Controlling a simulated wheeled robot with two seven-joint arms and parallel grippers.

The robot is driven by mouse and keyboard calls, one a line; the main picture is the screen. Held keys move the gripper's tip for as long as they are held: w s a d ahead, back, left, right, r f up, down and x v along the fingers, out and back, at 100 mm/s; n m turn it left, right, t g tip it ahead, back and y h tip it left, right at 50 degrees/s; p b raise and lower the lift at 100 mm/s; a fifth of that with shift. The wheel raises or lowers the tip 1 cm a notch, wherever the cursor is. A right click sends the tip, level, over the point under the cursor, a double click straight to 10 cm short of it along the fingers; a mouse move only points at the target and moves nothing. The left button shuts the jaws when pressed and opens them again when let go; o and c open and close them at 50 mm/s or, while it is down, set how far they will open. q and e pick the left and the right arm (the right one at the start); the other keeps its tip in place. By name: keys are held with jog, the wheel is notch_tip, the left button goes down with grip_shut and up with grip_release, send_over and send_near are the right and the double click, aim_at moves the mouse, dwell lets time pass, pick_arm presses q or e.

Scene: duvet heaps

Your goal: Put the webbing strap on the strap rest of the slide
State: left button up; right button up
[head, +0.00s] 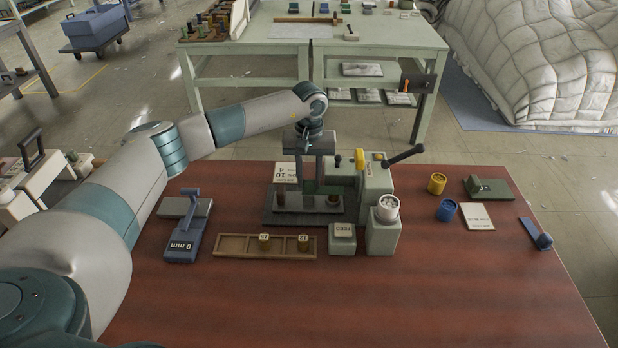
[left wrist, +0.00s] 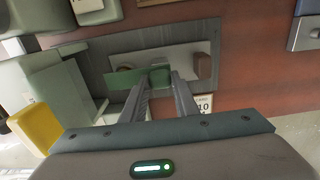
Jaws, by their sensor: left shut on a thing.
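My left gripper (head: 308,180) reaches in over the machine on the red-brown table, fingers pointing down. In the left wrist view its fingers (left wrist: 162,88) are shut on a small green piece (left wrist: 160,76), which looks like the webbing strap; a flat green part (left wrist: 124,78) shows beside it. Below is a pale grey slide (left wrist: 180,56) on a dark base plate (left wrist: 205,32), with a brown post (left wrist: 203,66) near one end. The dark base plate (head: 283,217) also shows in the head view. Whether the strap touches the slide is unclear. My right gripper is not in view.
The grey-green machine body (head: 375,185) with a black lever (head: 404,155) and yellow knob (head: 359,159) stands right of my gripper. A wooden tray (head: 236,244) and blue 0 mm device (head: 182,244) lie in front and left. The table's front right is clear.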

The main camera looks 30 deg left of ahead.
pick_arm(q)
jog(key=shift+f, duration=0.1)
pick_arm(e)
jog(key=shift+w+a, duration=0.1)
pick_arm(q)
jog(key=o, duration=1)
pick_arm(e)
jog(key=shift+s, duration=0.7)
